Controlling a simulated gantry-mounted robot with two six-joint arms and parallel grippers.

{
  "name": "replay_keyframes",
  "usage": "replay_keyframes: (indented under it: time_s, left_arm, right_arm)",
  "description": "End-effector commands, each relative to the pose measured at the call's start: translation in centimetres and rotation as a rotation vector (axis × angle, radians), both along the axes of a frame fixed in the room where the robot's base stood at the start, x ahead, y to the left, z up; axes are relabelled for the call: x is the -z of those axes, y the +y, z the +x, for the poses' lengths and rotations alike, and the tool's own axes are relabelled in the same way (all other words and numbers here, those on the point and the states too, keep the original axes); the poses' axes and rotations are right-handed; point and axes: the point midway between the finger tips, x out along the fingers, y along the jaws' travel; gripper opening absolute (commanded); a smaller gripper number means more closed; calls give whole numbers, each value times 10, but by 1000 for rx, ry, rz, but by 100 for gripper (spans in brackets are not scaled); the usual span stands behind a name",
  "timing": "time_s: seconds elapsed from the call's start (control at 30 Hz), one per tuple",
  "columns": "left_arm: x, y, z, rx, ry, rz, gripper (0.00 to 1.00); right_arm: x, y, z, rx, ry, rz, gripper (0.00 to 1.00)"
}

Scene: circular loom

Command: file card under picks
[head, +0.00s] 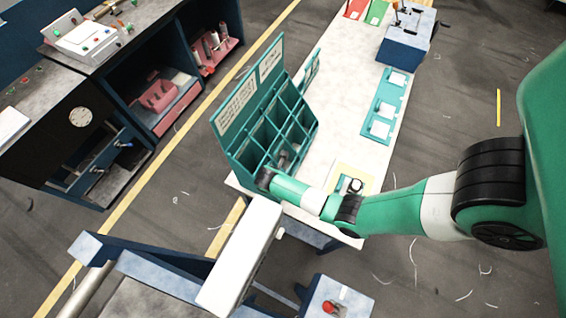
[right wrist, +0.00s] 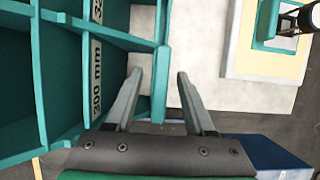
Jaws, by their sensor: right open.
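The teal pigeonhole rack (head: 232,148) stands on the left part of the white table, its back panel bearing printed signs too small to read. It fills the left of the right wrist view (right wrist: 62,28), where one divider label reads "300 mm". My right gripper (right wrist: 160,72) is open, with nothing visible held between its fingers. It is at the rack's near, lower compartments, and a rack edge shows between its fingers. Three white cards or labels (head: 380,129) lie in a teal tray (head: 371,128); I cannot tell which card is meant. My left gripper is out of view.
A yellow-edged pad (head: 345,172) with a small black-topped device (head: 355,185) lies right of the rack. A blue box (head: 404,50) and red and green trays (head: 377,12) are at the table's far end. The table's middle (head: 340,100) is clear. A dark workbench stands left.

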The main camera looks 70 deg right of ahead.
Motion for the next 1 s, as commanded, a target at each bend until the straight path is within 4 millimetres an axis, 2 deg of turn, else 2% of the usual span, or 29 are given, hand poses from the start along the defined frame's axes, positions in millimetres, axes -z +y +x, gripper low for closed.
replay_keyframes:
  time_s: [0.4,0.53,0.87,0.93,1.0]
  left_arm:
    - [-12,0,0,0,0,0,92]
    - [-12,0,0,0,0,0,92]
    - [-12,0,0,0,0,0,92]
    - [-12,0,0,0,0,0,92]
    - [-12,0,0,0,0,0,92]
  right_arm:
    - [-62,25,5,-2,-2,0,54]
    - [-68,28,5,-1,-1,0,54]
    - [-68,28,5,0,0,0,54]
    - [-70,26,8,-6,-9,-10,54]
    - [-78,19,19,-28,-45,-46,54]
